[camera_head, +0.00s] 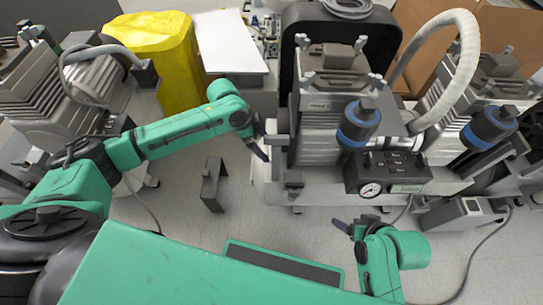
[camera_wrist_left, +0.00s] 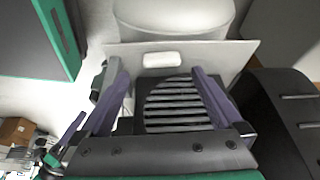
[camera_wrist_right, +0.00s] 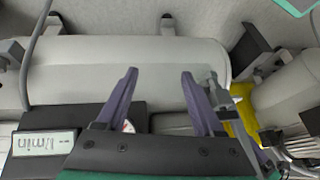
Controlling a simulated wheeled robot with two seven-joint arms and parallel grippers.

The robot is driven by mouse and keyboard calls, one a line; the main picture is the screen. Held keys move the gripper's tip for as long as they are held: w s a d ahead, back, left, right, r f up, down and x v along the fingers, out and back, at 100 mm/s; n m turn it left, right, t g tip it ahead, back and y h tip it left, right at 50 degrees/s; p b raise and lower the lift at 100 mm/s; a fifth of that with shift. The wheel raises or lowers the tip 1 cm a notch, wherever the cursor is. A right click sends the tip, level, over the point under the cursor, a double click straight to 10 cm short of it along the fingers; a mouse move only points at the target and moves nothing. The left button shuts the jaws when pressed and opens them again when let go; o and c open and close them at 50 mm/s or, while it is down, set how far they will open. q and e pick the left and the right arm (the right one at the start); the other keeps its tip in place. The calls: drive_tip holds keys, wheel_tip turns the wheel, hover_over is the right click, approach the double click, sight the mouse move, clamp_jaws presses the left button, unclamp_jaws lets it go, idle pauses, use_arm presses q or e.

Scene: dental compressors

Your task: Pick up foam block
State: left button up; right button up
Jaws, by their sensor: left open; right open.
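A small white block (camera_wrist_left: 162,60) that looks like the foam block lies on a light grey ledge (camera_wrist_left: 232,58) in front of a rounded tank in the left wrist view. I cannot make it out in the head view. My left gripper (camera_head: 258,147) is open at the left side of the middle compressor (camera_head: 322,125). In the left wrist view its two purple fingers (camera_wrist_left: 159,70) are apart, with the block showing between their tips; contact is not visible. My right gripper (camera_head: 350,228) is open and empty, low in front of the compressor's gauge panel (camera_head: 385,178).
A white cylindrical tank (camera_wrist_right: 120,72) lies ahead of the right fingers. A dark bracket (camera_head: 212,185) stands on the floor left of the compressor. A yellow bin (camera_head: 160,55), another compressor (camera_head: 65,95) and cables surround the area. Some floor (camera_head: 180,205) is clear.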

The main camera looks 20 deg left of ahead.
sight(270, 153)
use_arm(q)
drive_tip(key=b+x, duration=0.2)
drive_tip(key=x, duration=0.2)
drive_tip(key=shift+w+d+f, duration=0.15)
drive_tip(key=shift+f, duration=0.15)
drive_tip(key=shift+d+f, duration=0.1)
drive_tip(key=shift+f, duration=0.05)
drive_tip(key=c, duration=1.2)
use_arm(e)
drive_tip(key=w+a+f+t+y, duration=0.2)
drive_tip(key=a+f+t, duration=0.1)
drive_tip(key=a, duration=0.2)
drive_tip(key=shift+a, duration=0.25)
use_arm(q)
drive_tip(key=shift+c, duration=0.2)
